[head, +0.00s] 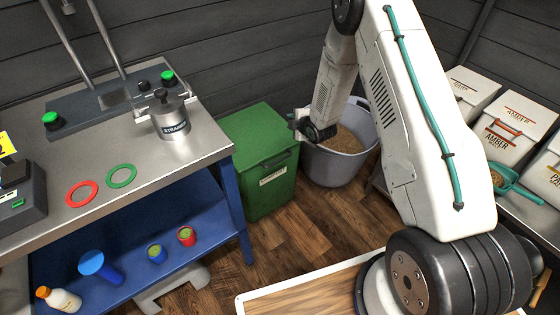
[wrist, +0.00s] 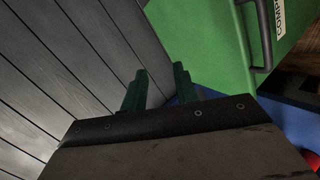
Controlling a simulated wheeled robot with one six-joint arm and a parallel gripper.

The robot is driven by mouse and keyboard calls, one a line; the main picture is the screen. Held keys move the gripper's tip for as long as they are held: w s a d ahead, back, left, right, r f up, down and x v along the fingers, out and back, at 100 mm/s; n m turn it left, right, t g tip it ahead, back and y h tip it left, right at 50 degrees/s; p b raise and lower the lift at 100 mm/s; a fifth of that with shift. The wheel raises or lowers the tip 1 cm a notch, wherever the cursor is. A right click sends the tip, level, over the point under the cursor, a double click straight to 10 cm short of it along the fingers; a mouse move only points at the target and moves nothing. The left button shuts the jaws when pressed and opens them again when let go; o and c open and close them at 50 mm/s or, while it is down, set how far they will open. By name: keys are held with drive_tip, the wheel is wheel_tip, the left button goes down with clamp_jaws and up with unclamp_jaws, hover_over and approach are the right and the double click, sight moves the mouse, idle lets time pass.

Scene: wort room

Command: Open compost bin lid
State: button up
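The green compost bin (head: 268,185) stands on the floor between the steel bench and the grey tub. Its lid (head: 255,137) is down. A dark handle bar is at the front edge above a white label; in the wrist view the handle (wrist: 265,40) is at the upper right, on the green bin (wrist: 198,40). My gripper (head: 296,122) is just right of the lid in the head view, above the floor and apart from the handle. In the wrist view my gripper's two dark green fingers (wrist: 160,80) stand apart with nothing between them.
A grey tub of grain (head: 340,160) stands right of the bin. The steel bench (head: 120,150) with its blue lower shelf (head: 130,240) is at left. White grain boxes (head: 505,135) line the right side. Wood floor (head: 300,235) is clear before the bin.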

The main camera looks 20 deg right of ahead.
wheel_tip(320, 180, down, 9)
drive_tip(key=s+a+n+t+y, duration=0.1)
drive_tip(key=s+n, duration=0.1)
drive_tip(key=n+t+y, duration=0.2)
approach(280, 160)
drive_tip(key=w+f, duration=0.1)
drive_tip(key=w, duration=0.2)
drive_tip(key=x, duration=0.7)
drive_tip(key=shift+w+a+f, duration=0.1)
drive_tip(key=shift+w+a, duration=0.05)
drive_tip(key=shift+a, duration=0.25)
clamp_jaws()
